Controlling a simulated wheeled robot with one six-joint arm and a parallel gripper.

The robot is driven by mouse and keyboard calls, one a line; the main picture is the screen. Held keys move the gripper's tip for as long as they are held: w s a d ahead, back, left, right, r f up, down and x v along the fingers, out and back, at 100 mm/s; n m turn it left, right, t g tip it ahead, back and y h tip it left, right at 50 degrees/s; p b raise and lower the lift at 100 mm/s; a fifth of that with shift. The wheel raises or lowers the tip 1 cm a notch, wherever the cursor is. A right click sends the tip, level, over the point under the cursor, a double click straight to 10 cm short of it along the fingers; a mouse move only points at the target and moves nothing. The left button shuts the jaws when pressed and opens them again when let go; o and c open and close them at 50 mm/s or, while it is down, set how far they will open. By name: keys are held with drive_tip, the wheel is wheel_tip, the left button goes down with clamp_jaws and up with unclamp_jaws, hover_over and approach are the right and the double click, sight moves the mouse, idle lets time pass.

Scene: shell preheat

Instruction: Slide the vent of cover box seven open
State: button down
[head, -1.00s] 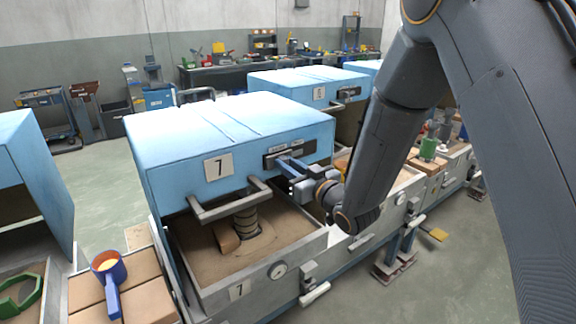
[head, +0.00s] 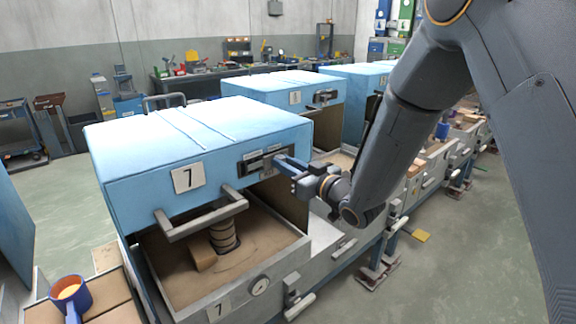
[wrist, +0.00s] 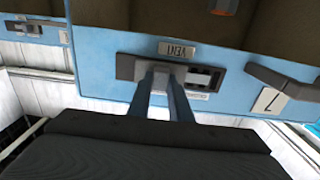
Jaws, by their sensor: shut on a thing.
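Cover box seven is the blue box (head: 120,135) with a number 7 plate (head: 187,178) on its front. Its vent (head: 252,163) is a dark strip at the right of that front. It also shows upside down in the wrist view (wrist: 127,68), by a VENT label (wrist: 178,48). My gripper (head: 280,159) is shut on the vent's small grey knob (wrist: 160,80), left of the strip's middle in the wrist view. Dark slots (wrist: 205,78) show right of the fingers there. In the head view the knob is hidden by the fingers.
A grey bar handle (head: 200,220) sticks out from the box front, left of my gripper. More blue boxes (head: 290,95) stand behind.

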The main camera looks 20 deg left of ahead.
drive_tip(key=c, duration=1.6)
unclamp_jaws()
drive_tip(key=shift+w+d, duration=0.1)
drive_tip(key=shift+b+v, duration=1.2)
drive_tip(key=shift+v, duration=2.75)
